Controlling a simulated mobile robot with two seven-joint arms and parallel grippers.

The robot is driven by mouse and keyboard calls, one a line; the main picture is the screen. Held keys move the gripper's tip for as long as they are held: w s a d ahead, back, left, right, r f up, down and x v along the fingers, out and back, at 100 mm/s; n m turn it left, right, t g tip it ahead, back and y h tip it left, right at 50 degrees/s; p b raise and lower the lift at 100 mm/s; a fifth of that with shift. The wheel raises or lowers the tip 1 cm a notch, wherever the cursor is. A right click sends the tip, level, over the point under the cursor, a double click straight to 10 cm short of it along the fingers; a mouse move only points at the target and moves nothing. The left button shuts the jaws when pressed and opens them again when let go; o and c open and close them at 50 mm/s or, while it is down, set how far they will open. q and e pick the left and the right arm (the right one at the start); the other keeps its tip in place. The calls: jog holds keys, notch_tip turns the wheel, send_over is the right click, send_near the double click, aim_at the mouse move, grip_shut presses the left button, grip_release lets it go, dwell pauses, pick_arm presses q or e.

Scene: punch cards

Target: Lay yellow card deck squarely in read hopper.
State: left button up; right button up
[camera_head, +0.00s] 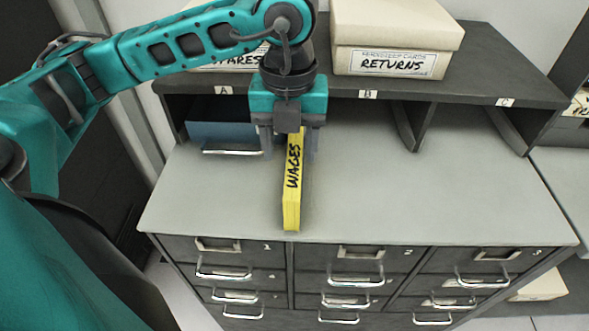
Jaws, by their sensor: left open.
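The yellow card deck (293,190), marked WAGES, stands on its edge on the grey cabinet top, its long side running from front to back. My left gripper (289,147) points down over the far end of the deck. Its fingers are open, one on each side of the deck, with gaps showing beside it. The far end of the deck is partly hidden by the gripper. I see nothing that I can tell is the read hopper. My right gripper is not in view.
A dark shelf (440,93) with bays marked A, B and C runs along the back. A blue drawer-like box (222,132) with a handle sits in bay A. A RETURNS box (395,35) stands on the shelf. The cabinet top (430,195) is clear right of the deck.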

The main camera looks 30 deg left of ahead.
aim_at(294, 158)
pick_arm(q)
jog(key=f, duration=0.2)
jog(key=w+f, duration=0.1)
jog(key=f, duration=0.2)
jog(key=shift+w+f, duration=0.1)
jog(key=shift+f, duration=0.25)
jog(key=shift+r, duration=0.1)
grip_shut()
